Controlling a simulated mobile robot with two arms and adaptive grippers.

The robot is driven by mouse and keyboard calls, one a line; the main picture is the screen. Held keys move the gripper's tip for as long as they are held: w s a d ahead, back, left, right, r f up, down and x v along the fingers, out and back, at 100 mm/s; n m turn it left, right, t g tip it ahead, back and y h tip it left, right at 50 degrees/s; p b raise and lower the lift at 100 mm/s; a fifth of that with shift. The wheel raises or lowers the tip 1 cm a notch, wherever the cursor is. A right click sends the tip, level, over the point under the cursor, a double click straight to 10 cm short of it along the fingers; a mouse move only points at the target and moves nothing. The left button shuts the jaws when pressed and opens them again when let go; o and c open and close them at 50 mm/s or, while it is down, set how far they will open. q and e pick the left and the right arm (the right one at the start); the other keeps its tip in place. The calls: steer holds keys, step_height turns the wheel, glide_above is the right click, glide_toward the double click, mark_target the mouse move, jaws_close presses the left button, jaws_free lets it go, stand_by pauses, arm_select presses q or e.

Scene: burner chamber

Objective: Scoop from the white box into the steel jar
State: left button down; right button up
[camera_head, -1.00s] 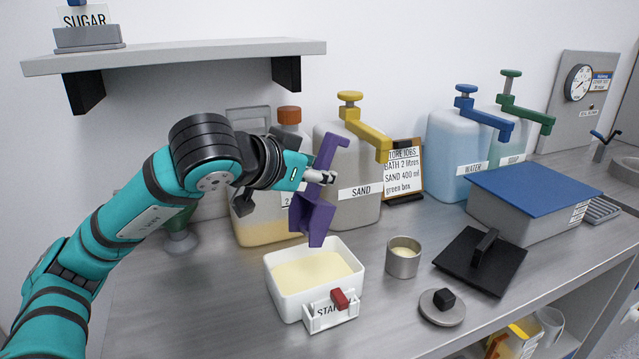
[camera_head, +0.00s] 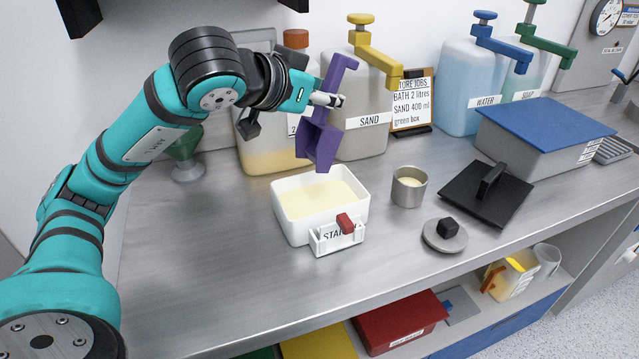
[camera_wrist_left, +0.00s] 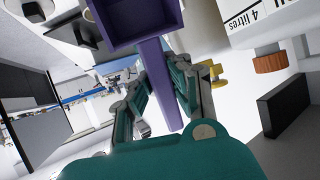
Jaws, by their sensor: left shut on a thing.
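My left gripper (camera_head: 328,99) is shut on the handle of a purple scoop (camera_head: 319,141). The scoop hangs bowl down above the back right part of the white box (camera_head: 292,238), apart from it. In the left wrist view the scoop's handle (camera_wrist_left: 153,70) runs between my fingers (camera_wrist_left: 165,105). The white box holds pale yellow powder (camera_head: 320,197) and has a label at its front. The steel jar (camera_head: 408,191) stands to the right of the box, open, with pale yellow stuff inside. My right gripper is not in view.
A round grey lid (camera_head: 444,236) and a black square lid (camera_head: 487,195) lie right of the jar. The sand container (camera_head: 362,115) with a yellow tap stands close behind the scoop. The front left bench (camera_head: 190,260) is clear.

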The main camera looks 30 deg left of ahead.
arm_select(q)
steer(key=w+p, duration=0.1)
steer(key=p, duration=0.2)
steer(key=shift+d+g, duration=0.15)
steer(key=shift+g, duration=0.25)
steer(key=w+d+f+m+g+y+p, duration=0.1)
steer(key=w+d+f+g+y+p, duration=0.2)
steer(key=w+f+g+p, duration=0.5)
steer(key=f+g+y+p, duration=0.1)
steer(key=g+p, duration=0.2)
steer(key=p, duration=0.7)
steer(key=shift+w+g, duration=0.3)
steer(key=shift+w, duration=0.1)
steer(key=shift+r, duration=0.1)
